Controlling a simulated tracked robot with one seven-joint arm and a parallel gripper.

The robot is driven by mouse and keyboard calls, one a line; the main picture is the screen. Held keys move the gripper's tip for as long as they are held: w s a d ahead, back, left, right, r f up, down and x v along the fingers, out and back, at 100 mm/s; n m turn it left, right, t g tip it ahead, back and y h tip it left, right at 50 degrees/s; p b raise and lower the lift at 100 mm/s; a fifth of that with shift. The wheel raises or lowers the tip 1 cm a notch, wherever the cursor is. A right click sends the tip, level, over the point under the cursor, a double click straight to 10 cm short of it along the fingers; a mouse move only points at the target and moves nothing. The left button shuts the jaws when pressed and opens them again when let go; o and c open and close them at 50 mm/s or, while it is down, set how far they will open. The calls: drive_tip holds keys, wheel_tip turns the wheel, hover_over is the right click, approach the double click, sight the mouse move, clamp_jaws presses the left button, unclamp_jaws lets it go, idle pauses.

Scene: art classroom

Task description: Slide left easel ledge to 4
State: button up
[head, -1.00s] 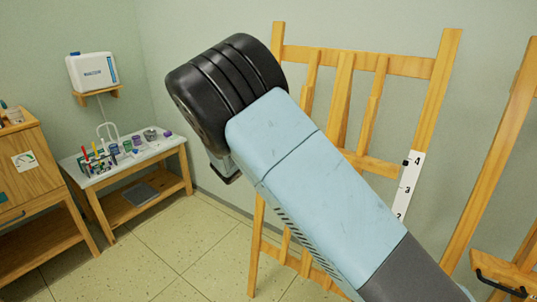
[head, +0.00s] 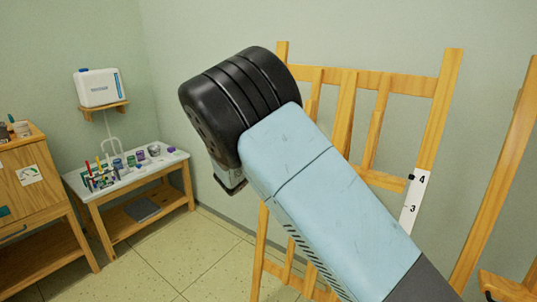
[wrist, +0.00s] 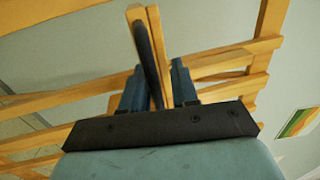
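The left easel (head: 437,120) stands behind my arm. A white scale strip (head: 409,220) on its right post shows 4 and 3. A wooden crossbar, apparently the ledge (head: 388,181), meets the strip with a dark pointer (head: 411,178) level with about 4. My arm hides the crossbar's left part. Wood shows beside the bar. I cannot tell whether both fingers touch it.
Another easel (head: 500,180) stands at the right edge. At left are a white table (head: 125,180) with art supplies, a wooden cabinet (head: 35,190) and a white wall box (head: 98,88). The tiled floor (head: 190,255) between table and easel is clear.

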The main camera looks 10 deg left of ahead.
drive_tip(key=shift+d+f, duration=0.1)
drive_tip(key=shift+d, duration=0.05)
drive_tip(key=shift+s, duration=0.25)
drive_tip(key=v, duration=1.3)
drive_tip(key=shift+a, duration=0.3)
drive_tip(key=shift+s, duration=0.15)
